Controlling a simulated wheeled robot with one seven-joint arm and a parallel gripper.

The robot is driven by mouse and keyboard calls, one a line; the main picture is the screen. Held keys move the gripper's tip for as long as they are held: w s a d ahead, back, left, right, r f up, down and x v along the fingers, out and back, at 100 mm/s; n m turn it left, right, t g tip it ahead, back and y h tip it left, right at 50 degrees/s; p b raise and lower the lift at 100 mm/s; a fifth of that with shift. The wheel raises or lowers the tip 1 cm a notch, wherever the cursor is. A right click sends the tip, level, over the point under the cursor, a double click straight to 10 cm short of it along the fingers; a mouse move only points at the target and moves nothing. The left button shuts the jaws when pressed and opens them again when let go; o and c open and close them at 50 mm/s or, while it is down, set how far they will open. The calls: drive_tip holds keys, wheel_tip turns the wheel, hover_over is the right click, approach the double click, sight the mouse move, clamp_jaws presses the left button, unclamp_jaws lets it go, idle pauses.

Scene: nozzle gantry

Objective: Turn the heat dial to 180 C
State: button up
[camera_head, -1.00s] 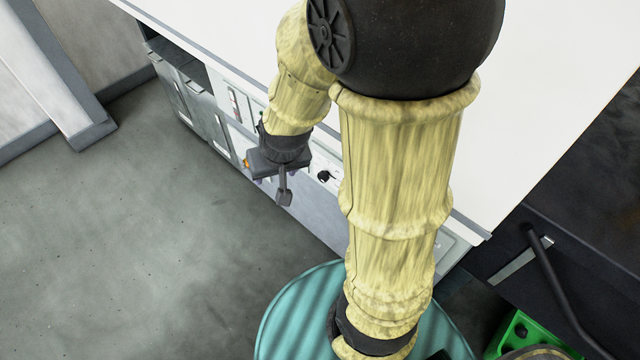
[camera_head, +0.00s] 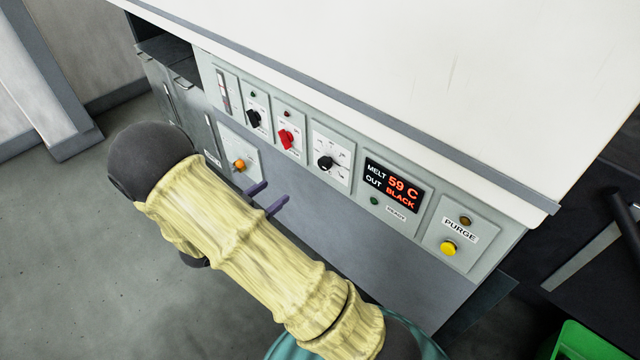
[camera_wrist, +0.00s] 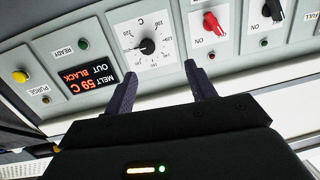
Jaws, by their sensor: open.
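The heat dial (camera_head: 326,163) is a black knob on a white scale plate in the panel, left of the display (camera_head: 393,187). The display reads MELT 59 C, OUT BLACK. The dial also shows in the wrist view (camera_wrist: 147,46), beyond my fingertips, with numbers around it; its exact setting is too small to read. My gripper (camera_head: 270,196) is open and empty, its two purple fingers below and left of the dial. In the wrist view my gripper (camera_wrist: 161,73) points at the panel, fingers apart, the dial just above the gap and not between them.
A red knob (camera_head: 286,139) and a black knob (camera_head: 254,118) marked ON sit left of the dial. An orange button (camera_head: 239,165) is near my fingers. A yellow PURGE button (camera_head: 448,248) is at the right. A white top (camera_head: 420,70) overhangs the panel.

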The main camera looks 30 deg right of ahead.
sight(322, 166)
drive_tip(key=shift+s+a+f+m+g+h, duration=0.1)
drive_tip(key=shift+s+f+m+g+h, duration=0.15)
drive_tip(key=shift+s+h, duration=0.25)
drive_tip(key=shift+s+a+f+m+g+h, duration=0.1)
drive_tip(key=shift+s+f+g+h, duration=0.05)
drive_tip(key=shift+s+f+h, duration=0.3)
drive_tip(key=shift+d+r, duration=0.1)
drive_tip(key=b+x, duration=0.3)
drive_tip(key=x, duration=1.4)
drive_tip(key=shift+d, duration=0.15)
drive_tip(key=c, duration=1)
